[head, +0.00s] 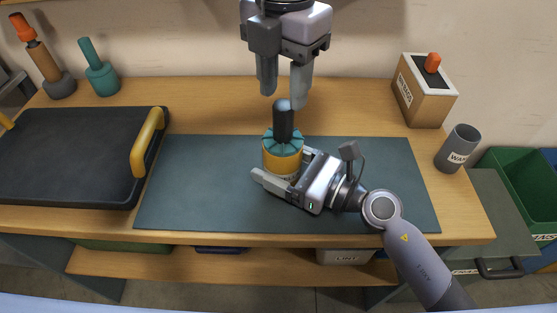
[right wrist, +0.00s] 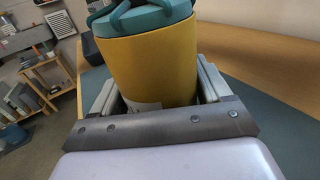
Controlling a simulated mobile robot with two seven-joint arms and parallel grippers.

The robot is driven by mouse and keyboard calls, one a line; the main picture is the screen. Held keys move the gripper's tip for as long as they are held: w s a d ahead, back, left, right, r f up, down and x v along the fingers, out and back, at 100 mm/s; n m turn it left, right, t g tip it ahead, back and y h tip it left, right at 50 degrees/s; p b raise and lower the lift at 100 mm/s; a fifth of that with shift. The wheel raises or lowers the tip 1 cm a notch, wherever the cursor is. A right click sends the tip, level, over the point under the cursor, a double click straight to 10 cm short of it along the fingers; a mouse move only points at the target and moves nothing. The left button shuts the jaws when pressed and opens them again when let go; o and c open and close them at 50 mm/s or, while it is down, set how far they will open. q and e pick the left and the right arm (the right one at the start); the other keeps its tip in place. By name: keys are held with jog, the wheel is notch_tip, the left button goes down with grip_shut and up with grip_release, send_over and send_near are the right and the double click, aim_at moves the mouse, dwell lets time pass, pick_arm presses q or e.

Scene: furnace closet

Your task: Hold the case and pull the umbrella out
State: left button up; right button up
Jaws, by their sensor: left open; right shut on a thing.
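A yellow case (head: 281,160) stands upright on the dark mat (head: 200,190), with a white label low on its side. The teal folded umbrella (head: 283,138) sits in the case, its black handle (head: 283,122) pointing up with a grey rounded tip. My right gripper (head: 277,178) is shut around the case, low on its sides. The case (right wrist: 148,65) fills the middle of the right wrist view between the fingers, with the teal umbrella (right wrist: 140,17) at its top. My left gripper (head: 283,95) is open and points down above the case, its fingertips on either side of the handle's top. I cannot tell whether they touch it.
A black tray (head: 65,155) with yellow handles lies at the left. Two upright bottle-like items (head: 100,72) stand at the back left. A wooden box (head: 420,95) with an orange knob and a grey cup (head: 457,148) stand at the right. Green bins (head: 525,185) are beyond the table edge.

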dwell(0.3)
pick_arm(q)
jog(key=shift+o, duration=1.3)
jog(key=shift+r+n, duration=0.6)
jog(key=shift+r, duration=0.55)
jog(key=shift+f, duration=3.35)
grip_shut()
jog(key=shift+r, duration=4.9)
jog(key=shift+r, duration=0.1)
notch_tip(320, 180, up, 5)
send_over(283, 104)
